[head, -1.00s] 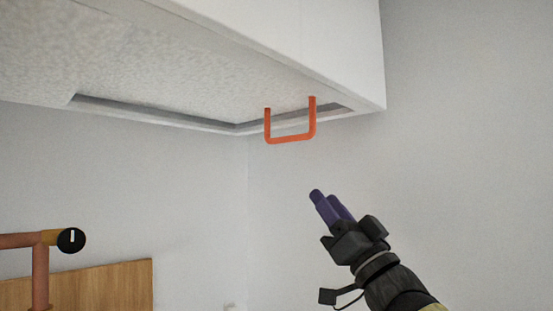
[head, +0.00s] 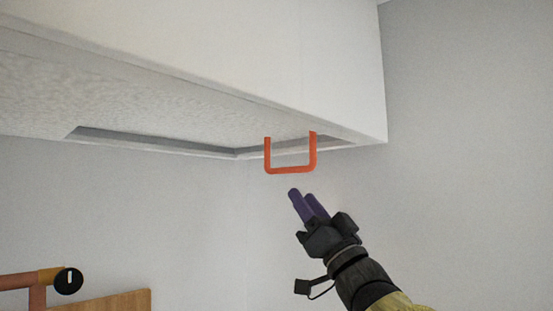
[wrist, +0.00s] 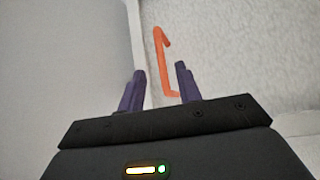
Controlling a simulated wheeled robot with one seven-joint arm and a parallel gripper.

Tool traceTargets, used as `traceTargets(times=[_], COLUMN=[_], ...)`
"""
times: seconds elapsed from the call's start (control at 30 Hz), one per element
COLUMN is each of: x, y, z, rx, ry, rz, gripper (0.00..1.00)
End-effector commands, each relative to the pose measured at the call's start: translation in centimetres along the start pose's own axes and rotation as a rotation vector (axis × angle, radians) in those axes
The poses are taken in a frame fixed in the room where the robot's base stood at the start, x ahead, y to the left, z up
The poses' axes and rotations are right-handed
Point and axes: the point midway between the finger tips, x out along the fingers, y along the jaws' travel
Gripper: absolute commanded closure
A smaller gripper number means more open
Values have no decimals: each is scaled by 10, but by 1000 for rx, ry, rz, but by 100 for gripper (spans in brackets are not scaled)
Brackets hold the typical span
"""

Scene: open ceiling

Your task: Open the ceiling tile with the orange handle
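The orange handle (head: 291,170) is a U-shaped bar hanging down from the white speckled ceiling tile (head: 190,100), near the tile's right end. My gripper (head: 303,196) is just below the handle in the head view, its purple fingers pointing up toward it. In the wrist view, the fingers of my gripper (wrist: 160,80) stand apart with a gap between them. The handle (wrist: 163,62) shows beyond the fingertips, and its lower end appears in the gap. The fingers do not grip the handle. The tile looks closed, flush in its frame.
A white boxed ceiling edge (head: 330,70) runs beside the tile on the near side. Grey walls (head: 460,150) stand behind. A copper-coloured pipe with a black cap (head: 68,281) and a wooden panel (head: 120,301) are at the lower left. The space around my gripper is free.

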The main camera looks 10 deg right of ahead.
Motion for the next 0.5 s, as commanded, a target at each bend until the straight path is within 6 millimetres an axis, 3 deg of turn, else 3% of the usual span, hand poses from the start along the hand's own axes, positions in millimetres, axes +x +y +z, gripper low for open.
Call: traceTargets(times=[0.1,0.5], x=[24,84], y=[-1,-1], z=[-3,-2], rx=[0,0], ry=[-2,-1], rz=[0,0], gripper=[66,66])
